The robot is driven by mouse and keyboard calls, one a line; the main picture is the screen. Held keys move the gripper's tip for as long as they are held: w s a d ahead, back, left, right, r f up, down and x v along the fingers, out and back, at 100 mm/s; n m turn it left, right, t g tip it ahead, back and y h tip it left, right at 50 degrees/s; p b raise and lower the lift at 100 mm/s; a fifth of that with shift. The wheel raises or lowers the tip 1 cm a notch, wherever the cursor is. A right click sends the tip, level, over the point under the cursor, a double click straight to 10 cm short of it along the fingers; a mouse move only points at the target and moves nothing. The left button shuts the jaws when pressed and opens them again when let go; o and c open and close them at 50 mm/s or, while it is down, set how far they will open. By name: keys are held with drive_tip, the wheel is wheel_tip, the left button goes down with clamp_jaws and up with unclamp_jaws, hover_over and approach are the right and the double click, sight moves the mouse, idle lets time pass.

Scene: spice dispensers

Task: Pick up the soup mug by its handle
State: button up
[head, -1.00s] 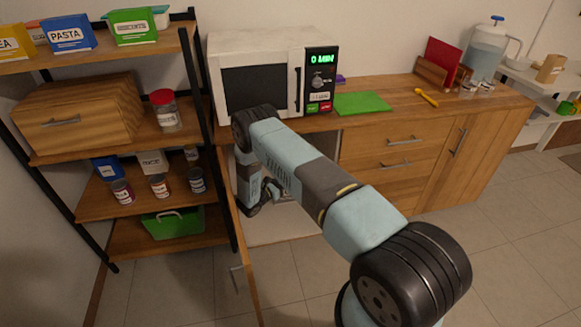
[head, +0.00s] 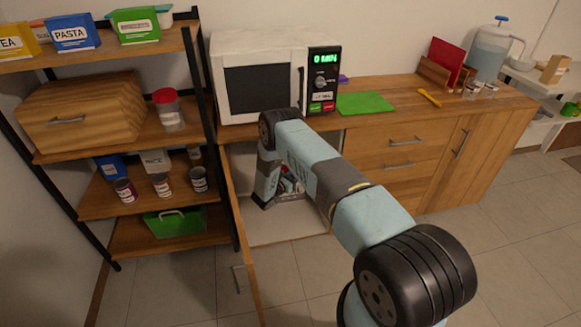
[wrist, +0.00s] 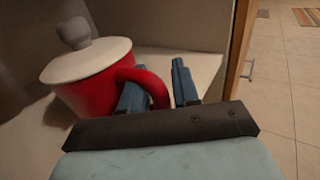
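The soup mug (wrist: 88,92) is red with a white lid and a grey knob. It stands on the white cabinet floor at the left of the wrist view. Its red handle (wrist: 158,88) points right, toward my gripper (wrist: 160,88). My gripper is open, with its two blue fingers apart. The left finger overlaps the handle's loop and the right finger is outside it, so the handle's outer part lies between them. I cannot tell whether either finger touches it. In the head view my arm mostly hides the mug.
The open cabinet (head: 275,232) is under the microwave (head: 262,72). Its wooden door (head: 240,250) is swung out on the left, beside the shelf rack (head: 190,120). In the wrist view, a cabinet edge (wrist: 240,50) stands close to the right of my gripper. Open floor lies beyond.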

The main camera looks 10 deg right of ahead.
drive_tip(key=shift+c, duration=0.4)
clamp_jaws()
drive_tip(key=shift+w+r, duration=0.1)
drive_tip(key=shift+r, duration=0.5)
wheel_tip(320, 180, up, 2)
drive_tip(key=shift+r, duration=0.1)
drive_tip(key=s+a+r, duration=0.2)
drive_tip(key=s+r, duration=0.7)
drive_tip(key=s, duration=0.5)
drive_tip(key=shift+a+r, duration=0.2)
drive_tip(key=shift+r, duration=0.15)
